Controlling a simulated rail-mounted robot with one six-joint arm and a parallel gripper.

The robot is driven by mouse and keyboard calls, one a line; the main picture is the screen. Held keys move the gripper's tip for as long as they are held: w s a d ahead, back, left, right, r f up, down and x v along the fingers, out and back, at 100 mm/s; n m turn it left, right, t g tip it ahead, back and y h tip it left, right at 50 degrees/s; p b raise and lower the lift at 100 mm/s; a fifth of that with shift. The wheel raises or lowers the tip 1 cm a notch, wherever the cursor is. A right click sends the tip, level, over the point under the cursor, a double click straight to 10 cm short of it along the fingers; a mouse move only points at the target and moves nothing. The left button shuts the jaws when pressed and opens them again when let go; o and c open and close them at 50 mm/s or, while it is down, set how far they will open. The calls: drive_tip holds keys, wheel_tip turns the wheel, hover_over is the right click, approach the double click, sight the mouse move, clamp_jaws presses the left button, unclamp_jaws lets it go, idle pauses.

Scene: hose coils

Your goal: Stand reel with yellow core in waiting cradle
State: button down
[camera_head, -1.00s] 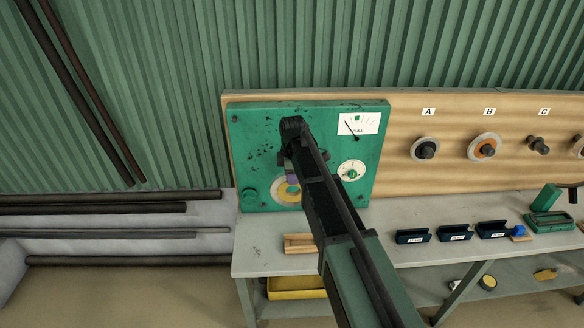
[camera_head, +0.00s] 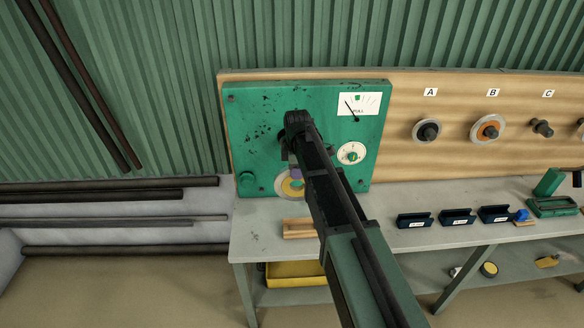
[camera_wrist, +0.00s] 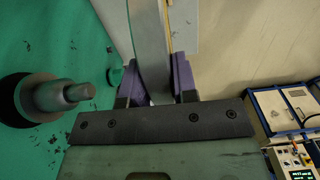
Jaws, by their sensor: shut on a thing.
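The reel with the yellow core (camera_head: 295,187) is in front of the green panel, partly hidden by my arm. The wrist view shows its pale rim edge-on (camera_wrist: 151,45) between the purple fingers. My gripper (camera_head: 296,173) is shut on it; the fingers also show in the wrist view (camera_wrist: 154,82). A grey peg with a black flange (camera_wrist: 62,95) stands bare at the left there, apart from the reel. A wooden cradle (camera_head: 300,229) lies on the bench below the panel. Several dark blue cradles (camera_head: 414,220) stand further right; I cannot read their labels or tell which is the waiting one.
Reels hang on a wooden board at pegs A (camera_head: 426,130) and B (camera_head: 488,129); peg C (camera_head: 541,128) looks bare. A green fixture (camera_head: 552,206) and a small blue block stand at the bench's right. A yellow bin (camera_head: 296,274) sits below. The bench between the wooden and blue cradles is partly hidden.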

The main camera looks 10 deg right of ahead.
sight(303, 196)
wheel_tip(303, 196, down, 7)
drive_tip(key=d+b, duration=0.2)
drive_tip(key=b, duration=0.2)
drive_tip(key=shift+w+d, duration=0.25)
drive_tip(key=shift+w, duration=0.2)
drive_tip(key=shift+b, duration=0.35)
wheel_tip(303, 196, down, 6)
drive_tip(key=b, duration=0.6)
drive_tip(key=shift+f, duration=0.2)
drive_tip(key=shift+f+b, duration=2.7)
drive_tip(key=shift+b, duration=0.2)
idle(0.6)
drive_tip(key=c, duration=0.8)
unclamp_jaws()
